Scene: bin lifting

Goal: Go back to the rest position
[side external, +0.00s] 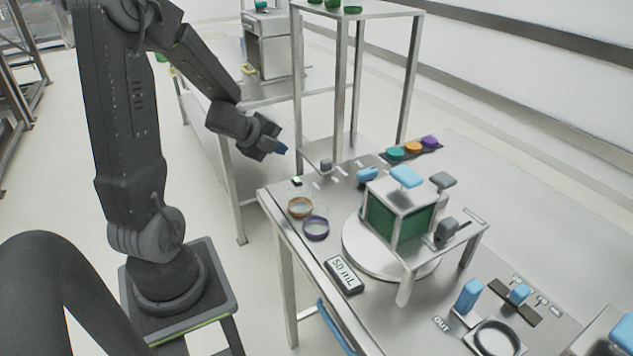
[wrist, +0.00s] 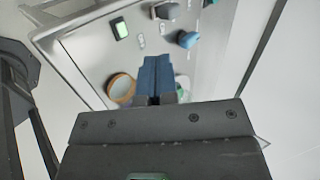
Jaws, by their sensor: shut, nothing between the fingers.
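My gripper (side external: 281,148) hangs in the air just off the left edge of the steel worktable, clear of everything on it. In the wrist view my gripper (wrist: 158,62) shows its blue fingers pressed together with nothing between them. My arm is bent, with its upper part raised and the forearm sloping down to the right toward the table.
The worktable (side external: 283,246) carries an orange-rimmed dish (side external: 300,207), a purple-rimmed ring (side external: 316,229), a "50 mL" display (side external: 344,273) and a green box (side external: 398,221) in a metal frame. A tall steel rack (side external: 341,95) stands behind.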

